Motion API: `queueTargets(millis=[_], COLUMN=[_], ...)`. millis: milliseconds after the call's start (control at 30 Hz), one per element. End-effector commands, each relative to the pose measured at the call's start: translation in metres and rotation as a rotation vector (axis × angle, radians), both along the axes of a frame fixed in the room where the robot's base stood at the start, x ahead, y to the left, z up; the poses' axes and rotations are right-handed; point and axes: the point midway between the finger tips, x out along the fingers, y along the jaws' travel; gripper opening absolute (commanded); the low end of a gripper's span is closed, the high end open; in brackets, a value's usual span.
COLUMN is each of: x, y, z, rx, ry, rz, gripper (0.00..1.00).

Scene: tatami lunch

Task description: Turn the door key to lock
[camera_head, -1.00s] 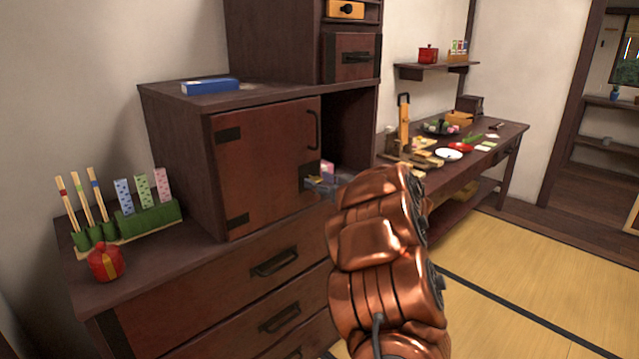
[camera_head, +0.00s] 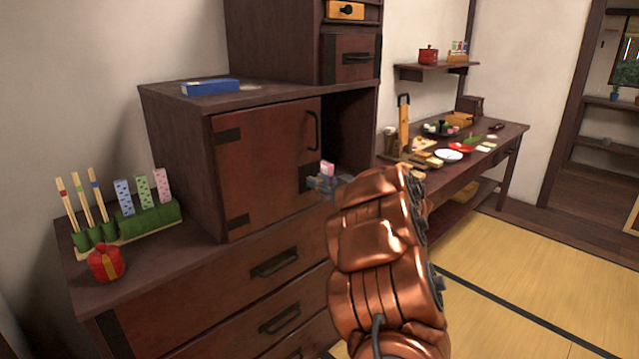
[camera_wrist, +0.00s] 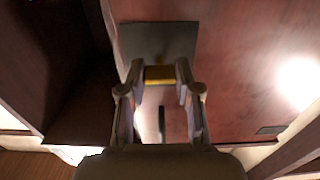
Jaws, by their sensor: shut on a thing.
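The cabinet door (camera_head: 265,160) is red-brown with dark metal fittings and looks shut. Its dark lock plate (camera_head: 306,178) is at the right edge, and the plate also shows in the wrist view (camera_wrist: 135,38). The gold key (camera_wrist: 160,74) stands out in front of the plate, with its end between my fingertips. My gripper (camera_wrist: 160,82) is shut on the key. In the head view my gripper (camera_head: 326,182) is beside the lock plate, partly hidden by my copper-coloured arm. The key itself cannot be made out there, and its tip is hidden in the wrist view.
The dark door handle (camera_head: 314,130) is just above the lock; in the wrist view it shows between the fingers (camera_wrist: 162,124). An open dark compartment (camera_head: 347,135) is right of the door. A blue box (camera_head: 210,87) lies on top of the cabinet.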

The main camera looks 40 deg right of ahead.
Motion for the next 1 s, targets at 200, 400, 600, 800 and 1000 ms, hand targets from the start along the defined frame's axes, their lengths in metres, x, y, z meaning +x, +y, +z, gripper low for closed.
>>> queueTargets(millis=[200,400,600,800,1000], x=[-0.0001,-0.0002,-0.0001,0.0001,-0.0001], y=[-0.0002,-0.0003,-0.0003,0.0002,0.0001], z=[-0.0004,-0.0008,-0.0014,-0.0023,-0.0021], rx=[-0.066,-0.202,-0.387,-0.579,-0.770], ry=[0.001,0.004,0.007,0.013,0.016], rz=[-0.001,-0.001,-0.001,0.001,0.000], gripper=[0.00,0.00,0.00,0.00,0.00])
